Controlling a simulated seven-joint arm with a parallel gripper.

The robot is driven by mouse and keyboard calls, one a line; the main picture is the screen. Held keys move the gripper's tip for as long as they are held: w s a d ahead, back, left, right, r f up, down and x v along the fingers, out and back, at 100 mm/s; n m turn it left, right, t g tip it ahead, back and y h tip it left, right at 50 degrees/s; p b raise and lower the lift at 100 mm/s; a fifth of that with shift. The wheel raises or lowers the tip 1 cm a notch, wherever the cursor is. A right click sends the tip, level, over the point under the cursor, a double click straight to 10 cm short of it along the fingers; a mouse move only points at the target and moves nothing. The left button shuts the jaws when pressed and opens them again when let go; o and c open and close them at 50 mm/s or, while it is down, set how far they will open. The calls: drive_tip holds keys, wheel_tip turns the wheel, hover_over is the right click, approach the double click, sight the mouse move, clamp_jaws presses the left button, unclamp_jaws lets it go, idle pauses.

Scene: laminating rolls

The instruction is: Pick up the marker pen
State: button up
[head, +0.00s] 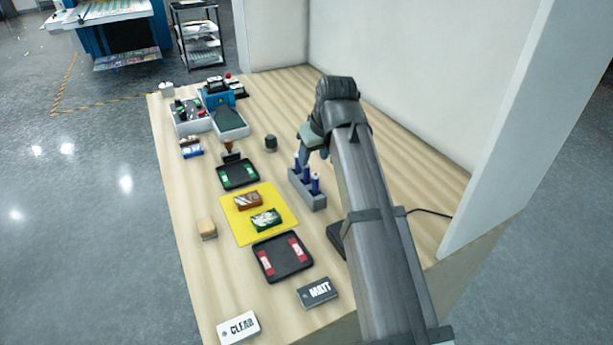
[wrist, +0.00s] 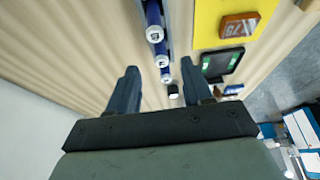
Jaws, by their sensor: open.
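Several blue marker pens stand upright in a grey holder (head: 308,192) on the wooden table, with the nearest marker pen (head: 315,184) clear of the arm. In the wrist view, the top of one blue marker pen (wrist: 155,33) shows ahead of my gripper (wrist: 159,66), and another marker pen (wrist: 163,61) shows between its fingertips. My gripper also shows in the head view (head: 313,157), just beyond the holder's far end and close to the farthest pen. It is open, with its two fingers apart and nothing held. I cannot tell whether a finger touches a pen.
A yellow mat (head: 240,228) with two small boxes lies left of the holder. Black trays (head: 282,268) lie before and behind it. A small dark cylinder (head: 270,142) stands beyond my gripper. A white wall (head: 390,70) rises on the right.

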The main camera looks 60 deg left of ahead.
sight(308, 166)
drive_tip(key=x, duration=0.4)
drive_tip(key=shift+f, duration=0.1)
drive_tip(key=shift+a+x, duration=0.15)
drive_tip(key=shift+x, duration=1.15)
drive_tip(key=shift+a+x, duration=0.15)
drive_tip(key=shift+x, duration=1.15)
drive_tip(key=shift+c, duration=0.5)
clamp_jaws()
